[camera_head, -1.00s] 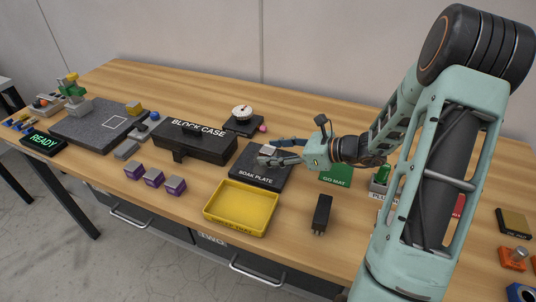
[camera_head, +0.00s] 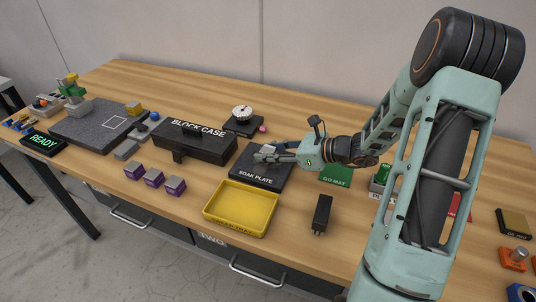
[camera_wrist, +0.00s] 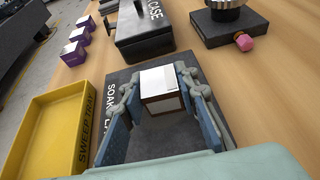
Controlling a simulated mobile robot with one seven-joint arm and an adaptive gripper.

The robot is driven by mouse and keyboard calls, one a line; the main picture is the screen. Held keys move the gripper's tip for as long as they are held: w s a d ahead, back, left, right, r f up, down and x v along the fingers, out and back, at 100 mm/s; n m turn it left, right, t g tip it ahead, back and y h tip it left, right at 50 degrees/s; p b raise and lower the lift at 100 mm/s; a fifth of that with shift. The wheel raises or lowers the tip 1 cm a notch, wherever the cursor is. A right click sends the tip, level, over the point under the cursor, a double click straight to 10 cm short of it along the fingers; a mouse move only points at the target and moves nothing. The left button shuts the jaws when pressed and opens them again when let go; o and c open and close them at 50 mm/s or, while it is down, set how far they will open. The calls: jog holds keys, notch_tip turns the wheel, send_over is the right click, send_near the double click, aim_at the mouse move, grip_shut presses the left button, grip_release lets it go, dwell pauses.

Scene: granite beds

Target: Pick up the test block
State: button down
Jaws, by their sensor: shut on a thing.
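The test block is a small block with a pale, shiny top (camera_wrist: 160,83) and a brown lower edge, seen in the wrist view over the dark soak plate (camera_wrist: 117,80). My gripper (camera_wrist: 157,103) has its blue fingers on both sides of the block and is shut on it. In the head view my gripper (camera_head: 270,153) is low over the soak plate (camera_head: 262,180), and the block (camera_head: 266,150) shows only as a small pale patch between the fingers. I cannot tell whether the block touches the plate.
A yellow sweep tray (camera_head: 240,208) stands in front of the soak plate. The black block case (camera_head: 195,141) is to its left, and a dial stand (camera_head: 243,122) is behind. Several purple-sided blocks (camera_head: 154,177) sit at the front left.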

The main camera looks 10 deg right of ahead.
aim_at(268, 149)
jog(key=shift+r, duration=0.1)
jog(key=shift+r, duration=0.35)
notch_tip(268, 149, up, 2)
jog(key=shift+w+r, duration=0.1)
jog(key=shift+r, duration=0.1)
jog(key=s+a+r+p, duration=0.1)
jog(key=s+a+r, duration=0.6)
jog(key=s, duration=0.5)
notch_tip(268, 149, up, 3)
jog(key=shift+f, duration=0.1)
